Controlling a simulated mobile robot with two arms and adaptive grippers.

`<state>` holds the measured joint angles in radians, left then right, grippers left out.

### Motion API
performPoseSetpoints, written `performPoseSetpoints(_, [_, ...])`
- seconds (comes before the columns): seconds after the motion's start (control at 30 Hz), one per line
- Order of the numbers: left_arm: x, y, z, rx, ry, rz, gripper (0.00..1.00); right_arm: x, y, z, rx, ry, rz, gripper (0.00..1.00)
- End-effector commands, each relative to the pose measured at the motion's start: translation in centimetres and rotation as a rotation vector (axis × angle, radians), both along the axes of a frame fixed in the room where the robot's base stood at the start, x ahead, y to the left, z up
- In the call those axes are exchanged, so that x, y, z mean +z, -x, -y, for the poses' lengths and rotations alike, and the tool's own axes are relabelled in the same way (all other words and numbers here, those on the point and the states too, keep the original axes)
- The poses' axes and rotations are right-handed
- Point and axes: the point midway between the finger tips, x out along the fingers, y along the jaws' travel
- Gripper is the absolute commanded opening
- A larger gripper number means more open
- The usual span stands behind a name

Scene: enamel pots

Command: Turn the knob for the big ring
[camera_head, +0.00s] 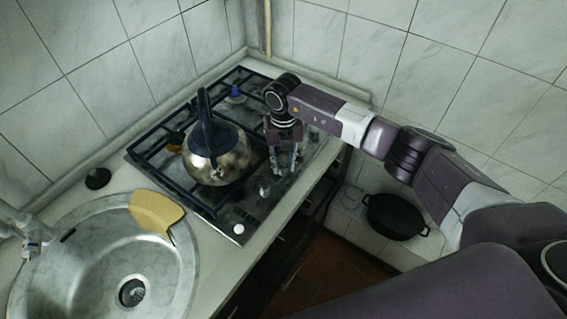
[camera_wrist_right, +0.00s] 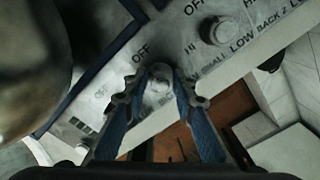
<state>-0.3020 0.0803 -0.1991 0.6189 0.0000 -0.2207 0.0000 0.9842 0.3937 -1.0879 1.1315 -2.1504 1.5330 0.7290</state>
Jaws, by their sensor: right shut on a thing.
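My right gripper (camera_head: 285,168) points down over the control strip of the stove (camera_head: 250,215), to the right of the kettle. In the right wrist view its blue fingers (camera_wrist_right: 160,88) are shut on a round metal knob (camera_wrist_right: 158,92). OFF and HI are printed beside this knob. Another knob (camera_wrist_right: 214,31) stands beyond it, with LOW, BACK and SMALL lettering close by. In the head view a free knob (camera_head: 264,187) shows nearer the sink. I cannot read there which ring each knob serves. My left gripper is out of view.
A steel kettle (camera_head: 228,165) with a dark handle stands on the grate, close left of my gripper. A round sink (camera_head: 95,245) with a yellow cloth or board (camera_head: 155,211) is at left. A black pot (camera_head: 396,216) sits low at right. The counter's front edge is close.

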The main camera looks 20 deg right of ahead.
Motion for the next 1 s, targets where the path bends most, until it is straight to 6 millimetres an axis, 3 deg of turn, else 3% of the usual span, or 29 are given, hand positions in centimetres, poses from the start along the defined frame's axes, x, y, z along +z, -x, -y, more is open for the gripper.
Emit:
performPoseSetpoints(0.37, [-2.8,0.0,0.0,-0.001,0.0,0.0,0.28,-0.4,-0.1,0.1,0.184,0.001,0.001,0.01])
performPoseSetpoints(1.0, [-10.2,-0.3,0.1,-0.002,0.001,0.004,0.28,-0.5,-0.1,0.1,0.785,0.002,0.001,0.01])
